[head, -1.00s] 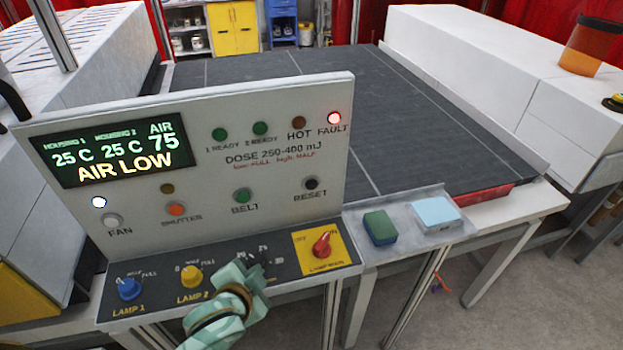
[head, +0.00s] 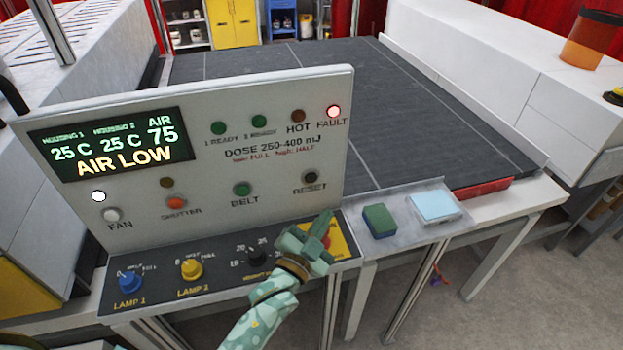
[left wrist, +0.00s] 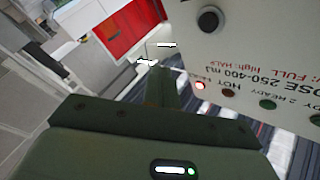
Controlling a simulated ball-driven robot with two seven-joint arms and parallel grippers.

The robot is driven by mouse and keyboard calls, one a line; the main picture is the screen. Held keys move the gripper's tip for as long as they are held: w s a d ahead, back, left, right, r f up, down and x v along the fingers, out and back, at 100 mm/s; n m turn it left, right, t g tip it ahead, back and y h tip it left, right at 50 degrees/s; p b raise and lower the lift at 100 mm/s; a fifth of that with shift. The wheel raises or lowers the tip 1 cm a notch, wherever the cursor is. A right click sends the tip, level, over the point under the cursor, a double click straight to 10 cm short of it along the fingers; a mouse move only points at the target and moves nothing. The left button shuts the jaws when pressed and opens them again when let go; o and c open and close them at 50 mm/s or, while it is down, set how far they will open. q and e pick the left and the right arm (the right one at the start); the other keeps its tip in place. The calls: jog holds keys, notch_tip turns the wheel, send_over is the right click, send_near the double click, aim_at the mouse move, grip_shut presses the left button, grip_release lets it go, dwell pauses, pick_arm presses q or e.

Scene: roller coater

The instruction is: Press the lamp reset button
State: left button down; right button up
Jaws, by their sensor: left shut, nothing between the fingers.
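The black RESET button (head: 311,178) sits at the lower right of the upright white control panel (head: 270,100). It also shows at the top of the left wrist view (left wrist: 209,19). My left gripper (head: 326,220) is shut and empty, just below and slightly right of the button. It is apart from the button in the picture; the depth gap is hard to judge. The gripper covers much of the yellow plate with the red lamp main switch (head: 327,241). The red FAULT light (head: 333,111) is lit, and the display (head: 112,148) reads AIR LOW. My right gripper is not in view.
Blue (head: 130,281), yellow (head: 191,268) and black (head: 257,256) knobs stand on the lower console. A green-topped block (head: 380,221) and a pale blue pad (head: 435,207) lie on the side shelf. A dark belt (head: 400,120) runs behind the panel.

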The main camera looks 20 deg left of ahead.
aim_at(317, 178)
pick_arm(q)
jog(key=w+a+b, duration=0.2)
jog(key=w+a, duration=0.3)
jog(key=w, duration=0.2)
jog(key=shift+w, duration=0.15)
dwell(2.1)
jog(key=shift+w+a, duration=0.2)
jog(key=shift+w, duration=0.05)
jog(key=shift+w+a, duration=0.25)
jog(key=shift+w, duration=0.1)
dwell(0.7)
jog(key=shift+s+d, duration=0.1)
jog(key=shift+s+d+p, duration=0.3)
jog(key=shift+s+d, duration=0.1)
jog(key=shift+s, duration=0.25)
